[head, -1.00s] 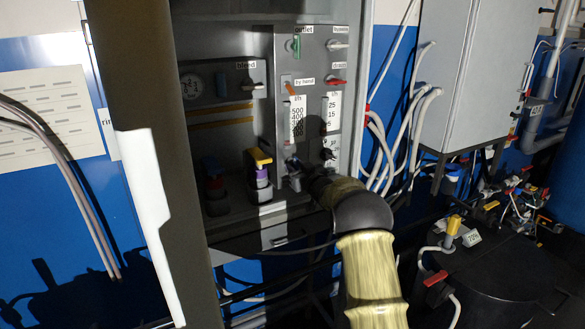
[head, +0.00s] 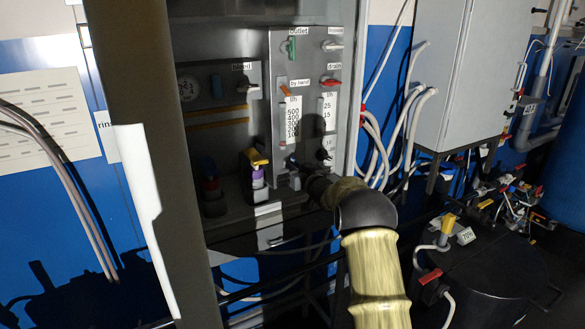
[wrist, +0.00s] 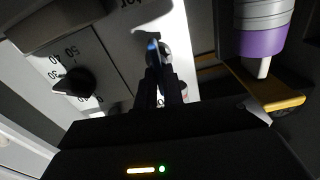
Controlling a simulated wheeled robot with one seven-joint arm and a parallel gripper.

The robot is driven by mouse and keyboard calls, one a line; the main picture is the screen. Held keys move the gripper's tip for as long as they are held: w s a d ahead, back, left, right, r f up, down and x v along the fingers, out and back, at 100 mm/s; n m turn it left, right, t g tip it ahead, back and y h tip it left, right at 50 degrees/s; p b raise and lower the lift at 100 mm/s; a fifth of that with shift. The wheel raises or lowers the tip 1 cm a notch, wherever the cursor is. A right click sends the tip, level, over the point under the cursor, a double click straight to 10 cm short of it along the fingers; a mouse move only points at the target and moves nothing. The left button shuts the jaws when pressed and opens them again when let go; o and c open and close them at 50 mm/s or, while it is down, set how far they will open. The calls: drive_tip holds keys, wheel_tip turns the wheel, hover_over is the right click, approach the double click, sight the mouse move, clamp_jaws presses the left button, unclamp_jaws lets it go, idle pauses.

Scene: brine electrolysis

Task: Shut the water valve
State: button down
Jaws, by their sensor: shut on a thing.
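A small blue valve handle (wrist: 153,45) with a round metal hub shows on the grey panel in the wrist view. It sits low on the panel in the head view (head: 291,161), below the "by hand" flow scale, mostly hidden by my wrist. I cannot read a label naming it as the water valve. My gripper (wrist: 158,64) is at this handle, its two dark fingers close together on it. In the head view my gripper (head: 299,168) reaches the panel from the lower right. The fingers hide part of the handle, and its exact angle is hard to tell.
A black knob (wrist: 75,82) lies left of my fingers in the wrist view. A purple-banded fitting with a yellow handle (head: 257,158) stands close left of my gripper. Green outlet (head: 292,48) and red drain (head: 330,81) handles are above. White hoses (head: 383,150) hang at right.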

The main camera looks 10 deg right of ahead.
drive_tip(key=shift+d+f+m+p, duration=0.15)
drive_tip(key=shift+m+p, duration=0.35)
drive_tip(key=shift+m, duration=2.35)
drive_tip(key=shift+f+m+p, duration=0.25)
drive_tip(key=shift+m+p, duration=0.2)
drive_tip(key=shift+m, duration=2.35)
drive_tip(key=shift+d+f+m+p, duration=0.15)
drive_tip(key=shift+m+p, duration=0.35)
drive_tip(key=shift+m, duration=2.35)
drive_tip(key=shift+a, duration=0.1)
drive_tip(key=c, duration=1.5)
unclamp_jaws()
drive_tip(key=shift+w, duration=0.1)
drive_tip(key=shift+r, duration=0.1)
